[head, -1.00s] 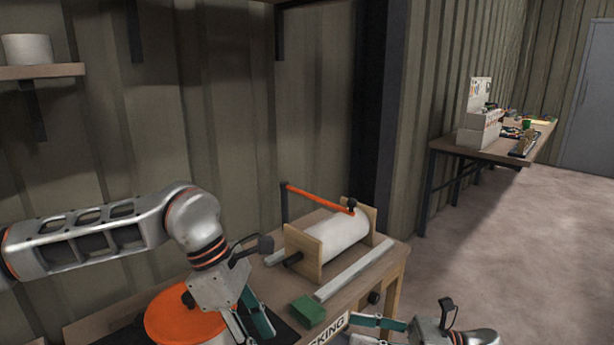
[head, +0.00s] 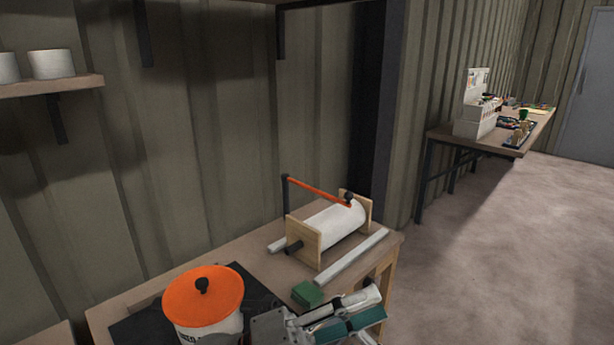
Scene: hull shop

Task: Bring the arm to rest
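My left gripper (head: 374,305) is at the bottom middle of the head view, low over the front of the workbench (head: 258,246). Its fingers point right and appear apart, with nothing visible between them. The rest of its arm is out of the picture. My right gripper is not in view. A white tub with an orange lid (head: 222,291) and dark knob stands just left of the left gripper. A green block (head: 307,294) lies on the bench just behind the gripper's fingers; I cannot tell whether they touch.
A white roll in a wooden stand (head: 336,222) with an orange crank arm stands at the bench's back right. A pale bar (head: 352,263) lies before it. A dark mat (head: 137,327) lies around the tub. A shelf (head: 50,86) is upper left. Open floor (head: 480,240) lies right.

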